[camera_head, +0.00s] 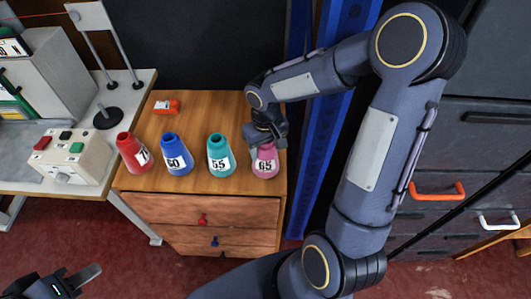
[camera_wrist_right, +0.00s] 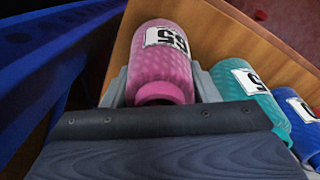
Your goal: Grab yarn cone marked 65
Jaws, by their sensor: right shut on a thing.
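The pink yarn cone marked 65 (camera_head: 265,166) stands upright at the right end of a row of cones on the wooden cabinet top. My right gripper (camera_head: 268,143) reaches down to it from above and is shut on its upper part. In the right wrist view the pink cone (camera_wrist_right: 163,58) sits between the two grey fingers of the right gripper (camera_wrist_right: 160,88), its narrow neck towards the camera. Whether its base is off the wood cannot be told. My left gripper (camera_head: 78,284) is low at the left, away from the cones, with one finger clearly visible.
A teal cone marked 55 (camera_head: 220,160) stands just left of the pink one, then a blue cone (camera_head: 176,158) and a red cone (camera_head: 131,152). A blue upright (camera_head: 322,130) rises close on the right.

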